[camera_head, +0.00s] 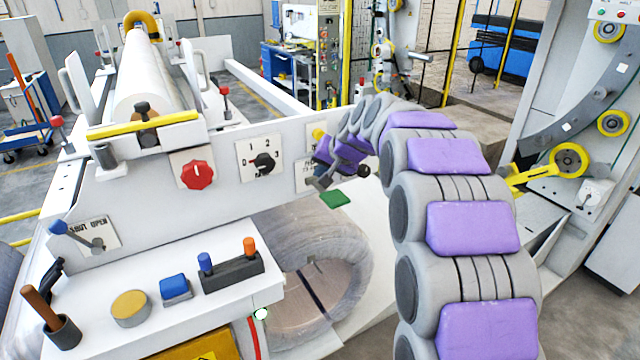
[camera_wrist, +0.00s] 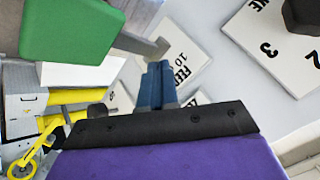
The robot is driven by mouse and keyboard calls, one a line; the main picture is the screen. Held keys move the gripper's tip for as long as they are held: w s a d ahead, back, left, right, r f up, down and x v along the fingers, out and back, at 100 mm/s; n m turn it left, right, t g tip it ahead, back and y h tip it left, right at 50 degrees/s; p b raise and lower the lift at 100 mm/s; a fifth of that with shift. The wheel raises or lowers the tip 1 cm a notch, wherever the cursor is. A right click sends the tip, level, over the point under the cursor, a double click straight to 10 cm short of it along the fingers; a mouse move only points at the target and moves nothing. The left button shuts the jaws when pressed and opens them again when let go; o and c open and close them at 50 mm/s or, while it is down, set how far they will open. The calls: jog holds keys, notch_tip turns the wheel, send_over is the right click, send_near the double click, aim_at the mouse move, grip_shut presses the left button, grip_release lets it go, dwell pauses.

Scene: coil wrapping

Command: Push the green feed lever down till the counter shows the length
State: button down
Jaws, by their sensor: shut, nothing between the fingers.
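The green feed lever shows in the head view as a flat green pad (camera_head: 335,200) below my gripper (camera_head: 319,182), in front of the white machine panel. In the wrist view the green pad (camera_wrist: 70,32) is large at the upper left, with a grey bar running from it toward the panel. My gripper (camera_wrist: 157,85) is shut and empty, its blue fingers beside that bar; I cannot tell whether they touch it. A plate marked FEED (camera_wrist: 182,60) lies beyond the fingertips and is partly hidden. I cannot make out a length reading on any counter.
A numbered dial (camera_head: 263,161) and a red knob (camera_head: 196,175) sit on the panel to the left. Below is a wrapped coil (camera_head: 345,270). A white shelf holds a blue block (camera_head: 175,288) and a dark holder (camera_head: 232,274) with blue and orange pegs. My arm covers the right side.

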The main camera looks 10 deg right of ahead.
jog(key=shift+f, duration=0.2)
jog(key=shift+s+f+b, duration=0.1)
jog(key=shift+f+b, duration=0.05)
jog(key=shift+b, duration=0.15)
jog(key=shift+f+b, duration=0.4)
jog(key=shift+f, duration=0.2)
dwell(1.0)
jog(key=shift+r, duration=0.15)
dwell(0.4)
jog(key=shift+r+p, duration=0.65)
jog(key=shift+r, duration=0.25)
jog(key=r+p, duration=0.1)
jog(key=r, duration=0.1)
jog(key=r+p, duration=0.1)
jog(key=r, duration=0.2)
jog(key=shift+w+p, duration=0.2)
jog(key=shift+p, duration=0.2)
jog(key=shift+f, duration=0.1)
